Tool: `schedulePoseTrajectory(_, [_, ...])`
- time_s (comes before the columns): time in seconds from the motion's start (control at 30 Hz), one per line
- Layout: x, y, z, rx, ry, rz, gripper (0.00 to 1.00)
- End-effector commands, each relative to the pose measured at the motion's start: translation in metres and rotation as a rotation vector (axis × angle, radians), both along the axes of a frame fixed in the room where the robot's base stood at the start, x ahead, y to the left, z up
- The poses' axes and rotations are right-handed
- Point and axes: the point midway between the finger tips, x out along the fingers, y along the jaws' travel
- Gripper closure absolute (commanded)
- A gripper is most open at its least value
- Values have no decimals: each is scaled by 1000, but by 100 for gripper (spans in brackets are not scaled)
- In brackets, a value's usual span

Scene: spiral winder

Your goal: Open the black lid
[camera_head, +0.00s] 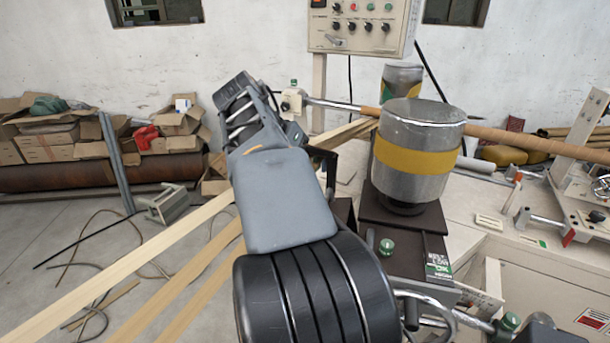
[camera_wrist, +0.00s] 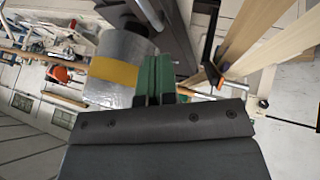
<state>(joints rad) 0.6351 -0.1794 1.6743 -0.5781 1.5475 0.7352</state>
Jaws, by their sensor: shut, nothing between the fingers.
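I cannot single out a black lid with certainty. A dark, flat-topped housing (camera_head: 405,235) under the metal drum (camera_head: 420,150) is the nearest dark cover in the head view. The drum has a yellow band and also shows in the wrist view (camera_wrist: 118,68). My gripper (camera_wrist: 154,78) shows as green fingers pressed together and empty, beside the drum in the wrist view. In the head view my arm hides the gripper and part of the machine. A thin black bracket (camera_wrist: 212,62) stands right of the fingers, apart from them.
A control panel (camera_head: 360,25) stands at the back. A long brown rod (camera_head: 530,141) passes behind the drum to the right. Pale wooden strips (camera_head: 125,265) slant across the lower left. Cardboard boxes (camera_head: 60,145) line the wall. Some floor at left is bare.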

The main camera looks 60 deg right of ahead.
Motion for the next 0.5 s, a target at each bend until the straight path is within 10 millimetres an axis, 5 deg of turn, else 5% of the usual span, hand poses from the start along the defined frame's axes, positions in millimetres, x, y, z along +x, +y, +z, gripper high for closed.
schedulePoseTrajectory(0.5, [5,11,20,3,7,20,100])
